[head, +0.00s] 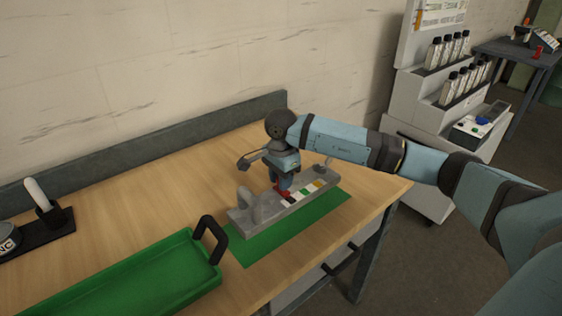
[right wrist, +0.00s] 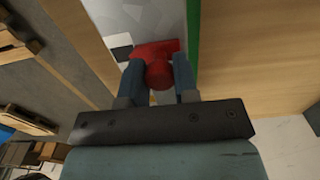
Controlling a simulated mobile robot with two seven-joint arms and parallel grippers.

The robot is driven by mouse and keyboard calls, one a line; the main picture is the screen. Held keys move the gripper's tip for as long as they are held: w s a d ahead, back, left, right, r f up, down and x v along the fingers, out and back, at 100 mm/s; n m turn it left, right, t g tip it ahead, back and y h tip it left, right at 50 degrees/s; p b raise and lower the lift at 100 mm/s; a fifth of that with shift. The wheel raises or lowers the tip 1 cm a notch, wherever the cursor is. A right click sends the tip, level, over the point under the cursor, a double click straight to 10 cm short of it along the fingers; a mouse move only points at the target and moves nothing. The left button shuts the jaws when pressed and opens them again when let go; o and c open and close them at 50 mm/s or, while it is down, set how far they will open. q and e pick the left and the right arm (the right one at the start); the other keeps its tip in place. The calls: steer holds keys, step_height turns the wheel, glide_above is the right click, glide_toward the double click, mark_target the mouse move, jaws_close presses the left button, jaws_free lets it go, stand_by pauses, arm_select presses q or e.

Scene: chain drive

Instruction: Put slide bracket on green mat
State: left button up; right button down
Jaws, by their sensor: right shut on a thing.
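The slide bracket (head: 268,213) is a long grey bar with a raised grey lug at its left end, a row of coloured squares and a small post at its right end. It lies over the green mat (head: 262,246), whose front part shows bare. A red piece (right wrist: 155,50) with a round knob sits on the bar. My right gripper (head: 284,184) reaches down from above and is shut on the red piece, with a blue finger on each side of its knob in the right wrist view. My left gripper is out of view.
A green tray (head: 150,276) with a black handle (head: 210,238) stands left of the mat, close to it. A black holder with a white-handled item (head: 40,198) is at the far left. The wooden table (head: 150,185) is clear behind the mat. A raised edge runs along the back.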

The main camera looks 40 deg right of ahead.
mark_target(281, 194)
steer(key=shift+f, duration=2.5)
steer(key=shift+f, duration=0.15)
steer(key=c, duration=0.9)
jaws_free()
steer(key=shift+o, duration=0.2)
